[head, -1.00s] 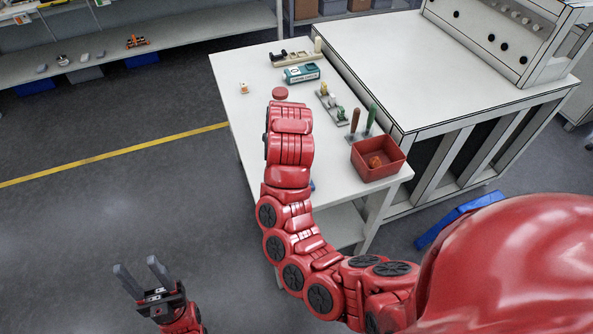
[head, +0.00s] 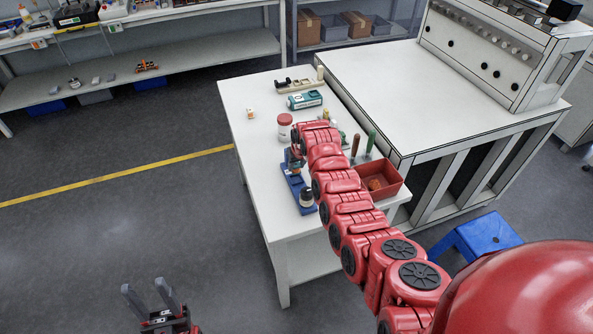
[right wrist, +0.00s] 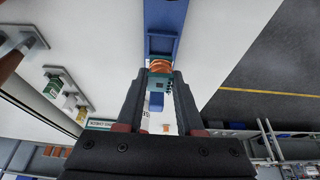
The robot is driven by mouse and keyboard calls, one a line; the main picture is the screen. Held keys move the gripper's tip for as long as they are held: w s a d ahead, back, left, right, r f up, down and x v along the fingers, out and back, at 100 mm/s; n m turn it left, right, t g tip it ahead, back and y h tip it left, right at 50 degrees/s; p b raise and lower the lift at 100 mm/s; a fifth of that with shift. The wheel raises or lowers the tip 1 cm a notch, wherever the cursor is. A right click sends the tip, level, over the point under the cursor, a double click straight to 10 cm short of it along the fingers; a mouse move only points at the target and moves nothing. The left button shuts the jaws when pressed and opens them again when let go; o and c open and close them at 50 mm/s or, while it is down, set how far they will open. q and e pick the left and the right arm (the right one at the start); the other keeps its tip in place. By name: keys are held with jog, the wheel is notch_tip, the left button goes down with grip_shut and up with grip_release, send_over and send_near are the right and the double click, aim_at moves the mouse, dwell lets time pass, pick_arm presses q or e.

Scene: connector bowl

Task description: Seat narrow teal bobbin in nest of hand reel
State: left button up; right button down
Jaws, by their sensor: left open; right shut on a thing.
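The hand reel's blue base (head: 296,186) lies near the left edge of the small white table, and the blue base also shows in the right wrist view (right wrist: 162,18). My right gripper (right wrist: 160,82) is shut on the teal bobbin (right wrist: 159,82), which carries orange winding. In the right wrist view the bobbin overlaps the blue base; I cannot tell whether they touch. In the head view my right arm mostly hides this gripper. The nest cannot be made out clearly. My left gripper (head: 148,292) is open and empty, out over the floor left of the table.
A red-lidded jar (head: 285,127) stands just behind the reel. A red bin (head: 384,190) with an orange thing, upright handled tools (head: 356,145), a teal box (head: 304,99) and a beige rack (head: 298,85) share the table. A blue stool (head: 485,232) stands right of it.

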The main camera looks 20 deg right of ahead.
aim_at(297, 172)
jog(key=shift+w+f, duration=0.1)
jog(key=shift+f, duration=0.25)
jog(key=shift+f+p, duration=0.3)
jog(key=shift+f, duration=0.05)
notch_tip(297, 172, down, 2)
jog(key=shift+f, duration=0.45)
jog(key=shift+f, duration=0.1)
jog(key=c, duration=0.5)
grip_release()
jog(key=shift+c, duration=0.2)
